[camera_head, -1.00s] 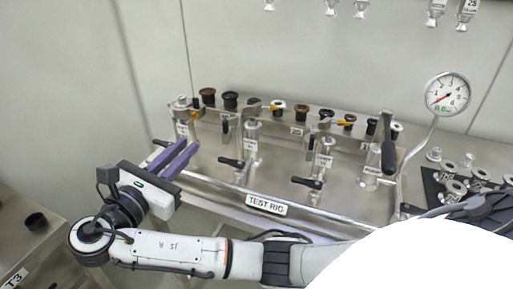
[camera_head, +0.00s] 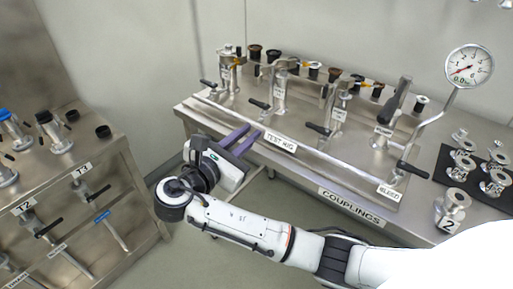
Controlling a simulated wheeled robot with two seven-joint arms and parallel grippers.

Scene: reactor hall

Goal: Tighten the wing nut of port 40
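My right gripper (camera_head: 255,131) is open, with two purple fingers apart and nothing visible between them. It is near the front left edge of the test rig (camera_head: 225,112), to the left of the TEST RIG label. Several upright metal fittings with black handles (camera_head: 279,92) stand on the rig, with a row of dark and orange-marked caps (camera_head: 314,69) behind them. No label reading 40 is legible, and I cannot tell which part is the wing nut of port 40. My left gripper is not in view.
A steel cabinet (camera_head: 118,165) with labels T2 and T3, capped fittings and black handles stands at the left. A pressure gauge (camera_head: 469,66) rises at the right. Metal couplings (camera_head: 463,163) stand on a black mat at the right. Open floor lies between cabinet and rig.

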